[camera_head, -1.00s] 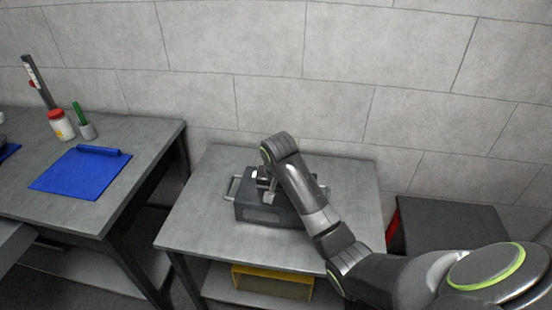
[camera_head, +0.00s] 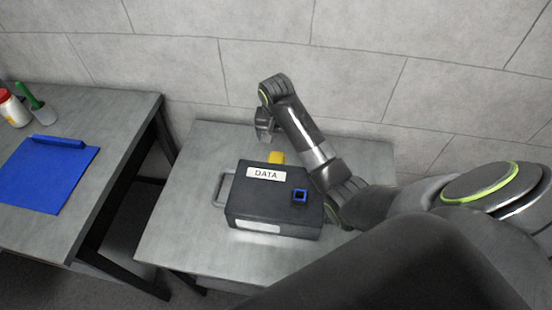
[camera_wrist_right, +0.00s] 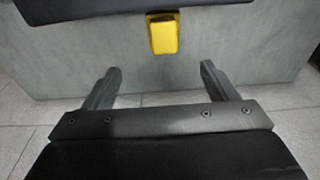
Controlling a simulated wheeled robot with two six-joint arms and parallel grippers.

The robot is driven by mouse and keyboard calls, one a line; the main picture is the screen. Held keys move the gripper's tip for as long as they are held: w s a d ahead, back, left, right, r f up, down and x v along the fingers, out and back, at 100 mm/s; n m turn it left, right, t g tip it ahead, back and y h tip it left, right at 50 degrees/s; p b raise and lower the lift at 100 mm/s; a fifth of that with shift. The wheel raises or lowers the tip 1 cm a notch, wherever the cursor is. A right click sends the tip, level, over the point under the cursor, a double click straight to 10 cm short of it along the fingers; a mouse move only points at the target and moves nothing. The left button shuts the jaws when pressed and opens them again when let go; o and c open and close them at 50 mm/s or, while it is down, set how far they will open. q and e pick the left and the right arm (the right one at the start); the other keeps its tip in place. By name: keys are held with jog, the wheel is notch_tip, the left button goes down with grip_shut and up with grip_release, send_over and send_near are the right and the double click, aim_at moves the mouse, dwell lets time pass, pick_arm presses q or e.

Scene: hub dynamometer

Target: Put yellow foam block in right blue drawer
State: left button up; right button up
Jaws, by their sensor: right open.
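A yellow foam block (camera_head: 276,157) shows at the back edge of the dark DATA box (camera_head: 262,198) in the head view, partly hidden by the box. The block also shows in the right wrist view (camera_wrist_right: 163,34), ahead of the fingers and against a grey surface. My right gripper (camera_head: 265,134) is behind the box, slightly left of the block. In the right wrist view its fingers (camera_wrist_right: 159,70) are spread and empty, with the block apart from them. No blue drawer is in view. My left gripper is not in view.
The box has a side handle and a small blue square piece (camera_head: 300,195) on top. It stands on a grey table (camera_head: 185,215) with bare surface to its left. Another table on the left holds a blue clipboard (camera_head: 45,178), a red-lidded jar (camera_head: 12,108) and a cup.

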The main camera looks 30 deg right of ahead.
send_over(276, 158)
jog(key=f, duration=0.5)
jog(key=s+f, duration=0.1)
jog(key=f, duration=0.1)
jog(key=shift+d+f, duration=0.15)
jog(key=shift+w+f, duration=0.2)
jog(key=shift+f, duration=1.2)
jog(key=shift+w+f, duration=0.2)
jog(key=shift+f, duration=1.2)
jog(key=shift+c, duration=0.3)
jog(key=c, duration=1)
